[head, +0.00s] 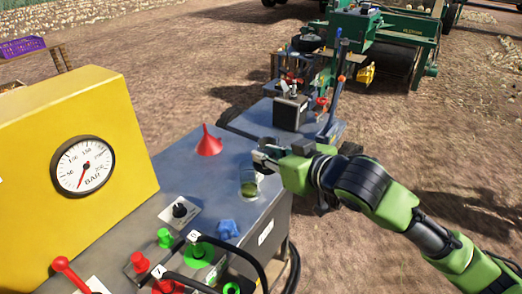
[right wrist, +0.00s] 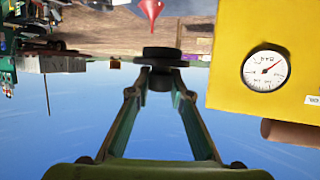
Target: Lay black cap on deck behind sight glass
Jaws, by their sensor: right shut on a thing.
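My right gripper (head: 265,157) reaches in from the right and hangs over the far right part of the deck (head: 178,160). In the right wrist view, which is upside down, its fingers are shut on a black cap (right wrist: 162,54), a dark stepped round piece at the fingertips. In the head view the cap is hard to make out against the gripper. The sight glass (head: 249,188), a small clear piece with yellowish-green content, stands on the deck just below the gripper in the picture. My left gripper is not in view.
A red funnel (head: 209,143) stands on the deck left of the gripper. A blue knob (head: 228,228), green and red fittings and black hoses crowd the near deck. A yellow gauge panel (head: 75,150) rises at left. A tool-laden bench (head: 262,118) lies beyond.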

